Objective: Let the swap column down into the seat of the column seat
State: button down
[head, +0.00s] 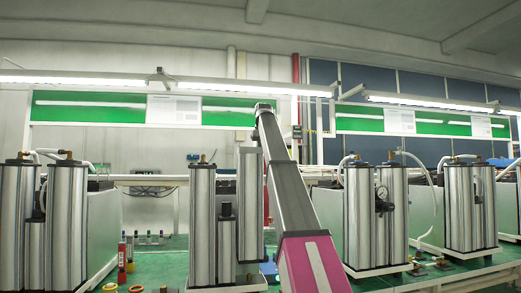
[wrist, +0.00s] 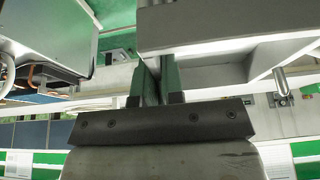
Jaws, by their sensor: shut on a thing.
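The swap column (head: 250,205) is a tall silver cylinder with a plain grey upper part. It hangs upright in the head view, just left of my arm, its top higher than the neighbouring columns. Its lower end appears a little above the white base (head: 245,288) of the column seat, where a small dark fitting shows. In the wrist view my gripper (wrist: 154,72) shows two dark green fingers close together, shut on the column. The grip itself is hard to see, and my arm hides the gripper in the head view.
A tall silver column (head: 202,225) and a shorter one (head: 227,245) stand close on the left. Other column units stand at left (head: 20,225) and right (head: 375,215). Small coloured parts (head: 122,255) lie on the green bench. A grey shelf-like block (wrist: 215,25) fills the wrist view's top.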

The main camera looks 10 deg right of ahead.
aim_at(261, 168)
jog(key=shift+f, duration=4.75)
jog(key=c, duration=1.2)
grip_release()
jog(key=shift+o, duration=0.2)
jog(key=v, duration=1)
jog(key=shift+s+r, duration=0.15)
jog(key=shift+r, duration=0.05)
jog(key=shift+s+r, duration=0.1)
jog(key=shift+r, duration=0.05)
